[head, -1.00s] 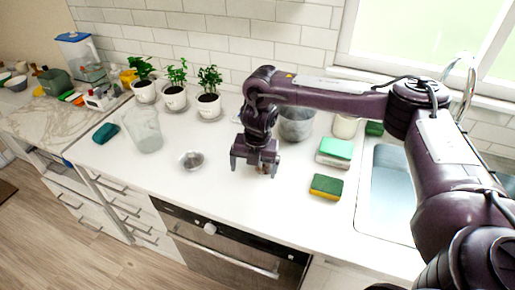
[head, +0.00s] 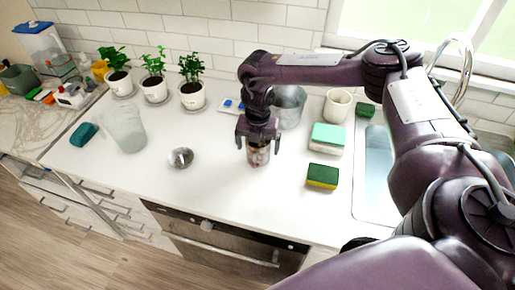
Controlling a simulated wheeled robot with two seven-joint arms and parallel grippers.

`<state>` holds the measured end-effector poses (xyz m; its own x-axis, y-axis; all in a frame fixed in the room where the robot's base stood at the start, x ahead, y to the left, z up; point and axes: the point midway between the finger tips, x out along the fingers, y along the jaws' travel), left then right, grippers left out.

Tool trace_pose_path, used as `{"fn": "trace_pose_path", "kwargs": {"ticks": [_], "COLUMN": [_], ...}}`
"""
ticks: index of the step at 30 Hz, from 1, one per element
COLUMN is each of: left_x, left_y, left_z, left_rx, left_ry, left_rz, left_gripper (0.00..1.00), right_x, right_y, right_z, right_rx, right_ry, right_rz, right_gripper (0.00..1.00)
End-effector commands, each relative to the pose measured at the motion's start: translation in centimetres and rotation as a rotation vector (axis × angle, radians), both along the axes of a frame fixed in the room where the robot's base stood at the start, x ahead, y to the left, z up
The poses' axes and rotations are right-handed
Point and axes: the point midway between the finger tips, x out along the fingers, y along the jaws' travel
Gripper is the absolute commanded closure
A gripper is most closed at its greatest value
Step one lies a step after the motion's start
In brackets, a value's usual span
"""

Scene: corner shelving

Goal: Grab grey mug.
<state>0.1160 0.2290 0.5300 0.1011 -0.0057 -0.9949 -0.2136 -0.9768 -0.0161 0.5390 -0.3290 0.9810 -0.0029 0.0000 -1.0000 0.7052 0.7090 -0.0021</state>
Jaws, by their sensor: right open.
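My right gripper (head: 258,140) points down over the white counter, its two fingers apart on either side of a small greyish-brown cup or jar (head: 258,155). The gripper hides the upper part of this cup, so I cannot tell whether it has a handle or whether the fingers touch it. A larger grey metal vessel (head: 291,108) stands just behind the gripper, partly covered by the arm. I cannot tell for sure which of the two is the grey mug. My left gripper is not in view.
A small metal bowl (head: 181,158) and a clear glass jar (head: 127,128) stand to the left. A cream mug (head: 337,106), a green-topped box (head: 328,137) and a sponge (head: 322,176) are to the right, beside the sink (head: 375,165). Potted plants (head: 155,88) line the back.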

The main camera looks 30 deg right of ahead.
Motion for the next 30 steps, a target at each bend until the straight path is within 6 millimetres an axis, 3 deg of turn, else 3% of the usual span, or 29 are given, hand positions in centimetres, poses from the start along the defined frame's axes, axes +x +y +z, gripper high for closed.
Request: {"fn": "trace_pose_path", "kwargs": {"ticks": [2, 6, 13, 19, 30], "left_x": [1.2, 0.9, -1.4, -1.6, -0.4], "left_y": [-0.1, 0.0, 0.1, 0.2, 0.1], "left_z": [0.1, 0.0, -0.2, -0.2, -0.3], "left_rx": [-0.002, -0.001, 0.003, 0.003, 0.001], "left_ry": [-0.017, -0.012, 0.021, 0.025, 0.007], "left_rz": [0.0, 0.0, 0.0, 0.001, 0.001], "left_gripper": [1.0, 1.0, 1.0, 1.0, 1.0], "right_x": [0.0, 0.0, 0.0, 0.0, 0.1], "right_y": [0.0, 0.0, 0.0, 0.0, 0.0], "right_z": [-0.1, -0.1, -0.1, 0.0, 0.6], "right_rx": [0.0, 0.0, 0.0, 0.0, 0.001], "right_ry": [0.0, 0.0, 0.0, -0.001, -0.003], "right_rz": [0.0, 0.0, 0.0, 0.0, 0.0], "right_gripper": [0.06, 0.09, 0.39, 0.63, 0.63]}}
